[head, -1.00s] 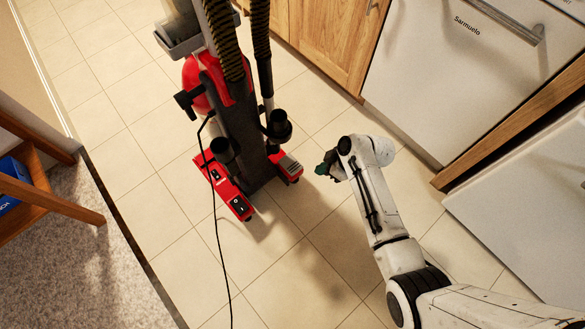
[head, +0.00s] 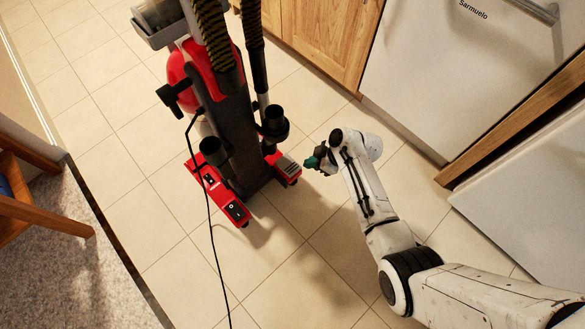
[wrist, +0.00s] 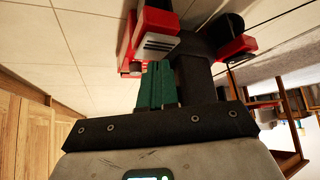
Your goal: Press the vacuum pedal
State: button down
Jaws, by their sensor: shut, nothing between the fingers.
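The red and black upright vacuum (head: 232,130) stands on the tiled floor. Its red base has two sides. The right side carries a grey ridged pad (head: 287,166). The left side carries black switch-like pedals with white marks (head: 234,209). I cannot tell for sure which is the pedal meant. My gripper (head: 311,163), with green fingers, is shut and empty just right of the ridged pad, apart from it in the head view. In the wrist view the green fingers (wrist: 158,84) point at the red base, with the ridged pad (wrist: 158,43) just beyond the tips.
A black cord (head: 212,245) runs across the floor from the vacuum. Wooden cabinets (head: 325,40) and a white appliance (head: 455,75) line the right side. A wooden stool or chair (head: 45,215) stands on carpet at left. Tiles in front of the vacuum are clear.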

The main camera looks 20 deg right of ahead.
aim_at(294, 169)
jog(key=b+x, duration=0.4)
jog(key=x, duration=0.2)
jog(key=shift+b, duration=0.35)
jog(key=shift+w+a+f, duration=0.1)
jog(key=shift+a+f, duration=0.05)
jog(key=shift+f, duration=0.05)
jog(key=shift+f+b, duration=0.35)
jog(key=shift+b, duration=0.15)
jog(key=shift+r, duration=0.2)
jog(key=shift+s+d+r+p, duration=0.2)
jog(key=shift+s+d+p, duration=0.3)
jog(key=shift+d, duration=0.1)
jog(key=shift+s+d+r+p, duration=0.2)
jog(key=shift+s+d+p, duration=0.2)
jog(key=shift+s+d, duration=0.15)
jog(key=shift+w, duration=0.1)
